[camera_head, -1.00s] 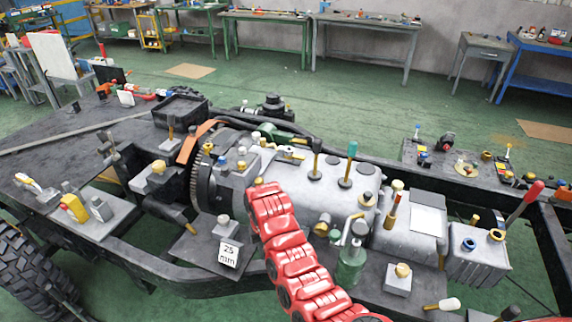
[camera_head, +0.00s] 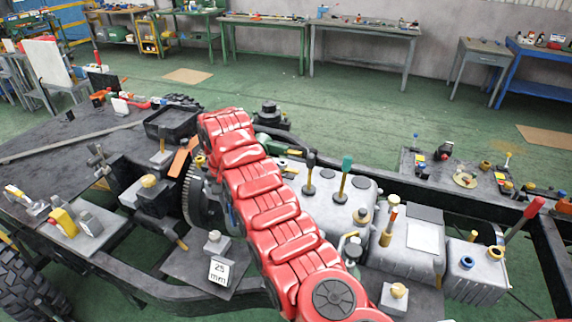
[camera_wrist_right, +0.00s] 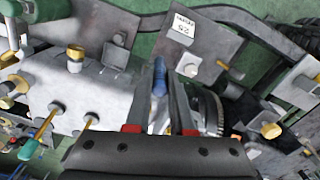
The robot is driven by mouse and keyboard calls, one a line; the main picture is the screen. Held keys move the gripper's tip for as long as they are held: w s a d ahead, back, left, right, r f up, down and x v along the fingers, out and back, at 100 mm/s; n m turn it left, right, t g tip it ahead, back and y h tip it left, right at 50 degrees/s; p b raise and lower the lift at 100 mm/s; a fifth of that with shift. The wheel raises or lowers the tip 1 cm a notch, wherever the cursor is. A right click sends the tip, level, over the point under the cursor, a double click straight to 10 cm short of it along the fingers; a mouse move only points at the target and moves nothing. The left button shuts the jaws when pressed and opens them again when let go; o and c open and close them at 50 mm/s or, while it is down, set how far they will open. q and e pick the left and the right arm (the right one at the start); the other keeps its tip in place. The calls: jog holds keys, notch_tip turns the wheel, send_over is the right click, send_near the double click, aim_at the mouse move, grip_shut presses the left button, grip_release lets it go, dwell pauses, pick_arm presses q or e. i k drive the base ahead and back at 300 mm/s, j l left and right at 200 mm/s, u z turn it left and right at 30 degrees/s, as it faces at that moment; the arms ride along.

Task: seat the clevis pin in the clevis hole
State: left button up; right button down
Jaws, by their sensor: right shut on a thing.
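My right gripper (camera_wrist_right: 161,72) shows in the right wrist view, its two dark fingers shut on a slim blue-ended pin (camera_wrist_right: 159,82). A pale part of the pin shows nearer the palm. I take this to be the clevis pin. It is in front of the chassis parts, and I cannot tell whether its end touches anything. In the head view my red right arm crosses the engine, and its gripper and the pin are hidden behind the arm. I cannot make out the clevis hole for certain. My left gripper is not in view.
A plate with a "25 mm" label (camera_head: 218,272) lies left of my arm; it also shows in the wrist view (camera_wrist_right: 185,28). A black tray (camera_head: 176,122) sits behind.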

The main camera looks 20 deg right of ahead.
aim_at(282, 170)
jog(key=i+l, duration=1.05)
jog(key=l, duration=0.1)
